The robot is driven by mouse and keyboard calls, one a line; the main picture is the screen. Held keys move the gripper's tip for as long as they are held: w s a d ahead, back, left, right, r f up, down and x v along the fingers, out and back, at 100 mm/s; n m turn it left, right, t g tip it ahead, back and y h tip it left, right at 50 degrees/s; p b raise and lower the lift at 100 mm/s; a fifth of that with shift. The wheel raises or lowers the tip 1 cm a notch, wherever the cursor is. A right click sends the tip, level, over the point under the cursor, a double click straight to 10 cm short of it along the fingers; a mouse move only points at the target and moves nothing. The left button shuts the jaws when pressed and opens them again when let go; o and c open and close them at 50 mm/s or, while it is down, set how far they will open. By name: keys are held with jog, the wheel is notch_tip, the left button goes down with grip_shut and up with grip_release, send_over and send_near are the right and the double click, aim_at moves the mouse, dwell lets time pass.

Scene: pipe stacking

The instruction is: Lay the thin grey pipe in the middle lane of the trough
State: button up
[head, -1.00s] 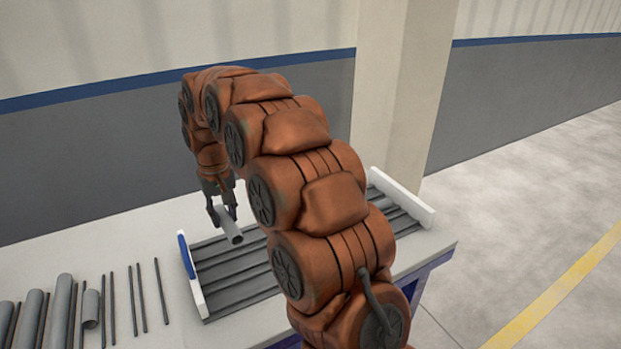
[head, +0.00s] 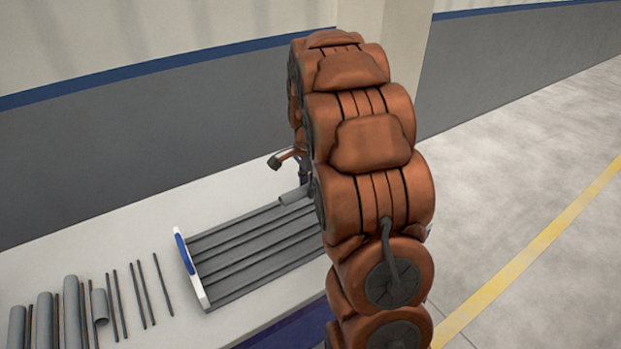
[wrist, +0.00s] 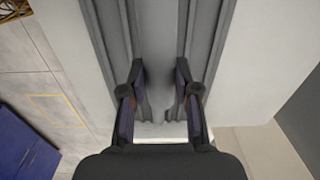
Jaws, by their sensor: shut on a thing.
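My gripper (wrist: 160,82) shows in the wrist view, its two fingers closed on the sides of a smooth grey pipe (wrist: 158,45). In the head view my arm hides most of the gripper. The near end of the held pipe (head: 295,196) shows left of the arm, over the back part of the trough. The trough (head: 193,276) has dark grey lengthwise lanes and a white end plate with a blue face. Its right end is hidden by my arm. Ridges of the trough (wrist: 108,45) show on both sides of the pipe; I cannot tell whether the pipe touches it.
Left of the trough, several thin dark rods (head: 162,285) and several thicker grey pipes (head: 72,310) lie on the light table (head: 110,235). A short wide grey piece (head: 99,307) lies among them. The table behind the trough is clear.

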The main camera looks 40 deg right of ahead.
aim_at(310, 219)
jog(key=shift+s+d+f, duration=0.15)
jog(key=shift+f+b, duration=1.25)
jog(key=shift+f, duration=3.45)
jog(key=o, duration=1.1)
jog(key=shift+c, duration=0.2)
jog(key=shift+r, duration=0.15)
notch_tip(310, 219, up, 12)
jog(key=shift+f, duration=0.1)
